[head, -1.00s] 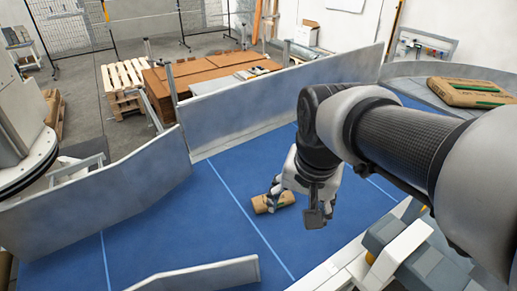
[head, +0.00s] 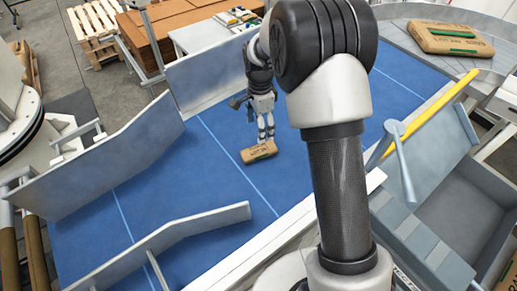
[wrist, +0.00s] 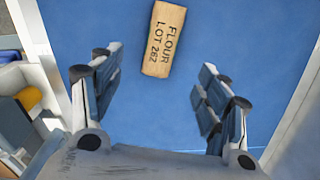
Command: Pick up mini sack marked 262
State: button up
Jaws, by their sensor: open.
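The mini sack (head: 259,152) is a small tan block lying on the blue conveyor surface. In the wrist view the sack (wrist: 163,40) reads "FLOUR LOT 262" and lies at the top middle, beyond and between the fingers. My gripper (head: 265,138) points down just behind the sack in the head view. In the wrist view my gripper (wrist: 160,90) is open and empty, with the fingers spread wider than the sack. I cannot tell the exact height of the fingertips above the belt.
Grey guide walls (head: 120,165) edge the blue belt (head: 185,205). A low angled rail (head: 195,232) stands in front. A larger sack (head: 450,38) lies on a grey roller table at the back right. A yellow bar (head: 430,112) stands at right. The belt around the small sack is clear.

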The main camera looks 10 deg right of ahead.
aim_at(259, 148)
jog(key=f, duration=1.2)
jog(key=shift+w+a+f+p, duration=0.1)
jog(key=shift+w+f+p, duration=0.1)
jog(key=shift+p, duration=0.2)
jog(key=c, duration=1.2)
jog(key=shift+c, duration=0.4)
jog(key=shift+r, duration=0.2)
